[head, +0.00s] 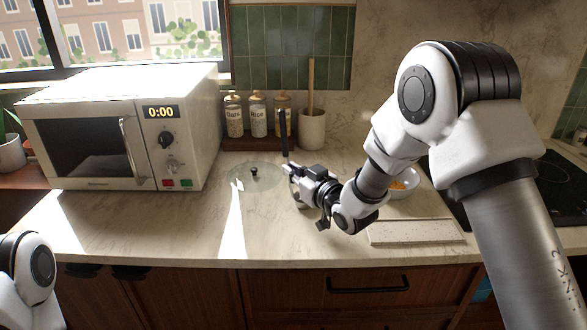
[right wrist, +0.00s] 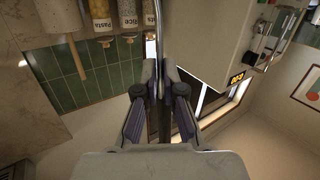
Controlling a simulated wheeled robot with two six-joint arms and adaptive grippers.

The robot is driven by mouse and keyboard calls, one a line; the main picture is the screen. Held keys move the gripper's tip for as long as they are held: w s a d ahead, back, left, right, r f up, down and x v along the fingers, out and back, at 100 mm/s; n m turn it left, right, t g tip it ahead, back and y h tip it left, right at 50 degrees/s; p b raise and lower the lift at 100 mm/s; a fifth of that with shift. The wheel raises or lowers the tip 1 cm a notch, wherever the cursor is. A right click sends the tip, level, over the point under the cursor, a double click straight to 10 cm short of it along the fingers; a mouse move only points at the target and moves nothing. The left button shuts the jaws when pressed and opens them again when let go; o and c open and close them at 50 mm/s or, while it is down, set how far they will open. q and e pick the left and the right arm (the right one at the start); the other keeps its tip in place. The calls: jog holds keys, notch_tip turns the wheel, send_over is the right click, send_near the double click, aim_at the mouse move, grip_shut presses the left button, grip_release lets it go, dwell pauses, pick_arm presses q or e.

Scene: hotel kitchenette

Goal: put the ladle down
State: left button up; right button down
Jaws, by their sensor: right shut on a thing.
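My right gripper (head: 291,171) is shut on the ladle (head: 283,132) above the counter. The ladle's dark handle stands nearly upright and rises above the fingers. In the right wrist view, the thin ladle (right wrist: 157,35) passes between the closed fingers (right wrist: 159,95) of my right gripper. Its bowl is not clearly visible; my gripper and wrist hide the lower part. I cannot tell whether it touches the counter. My left gripper is out of view; only part of my left arm shows at the lower left.
A glass lid (head: 254,180) with a black knob lies left of the gripper. A microwave (head: 185,140) stands at left; canisters (head: 258,118) and a utensil crock (head: 312,132) stand behind. A bowl (head: 402,190), pale board (head: 415,232) and cooktop (head: 555,185) are at right. The front-left counter is clear.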

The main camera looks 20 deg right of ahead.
jog(key=shift+f, duration=0.1)
jog(key=c, duration=1.6)
grip_release()
jog(key=o, duration=0.3)
jog(key=b+v, duration=0.2)
jog(key=v, duration=1)
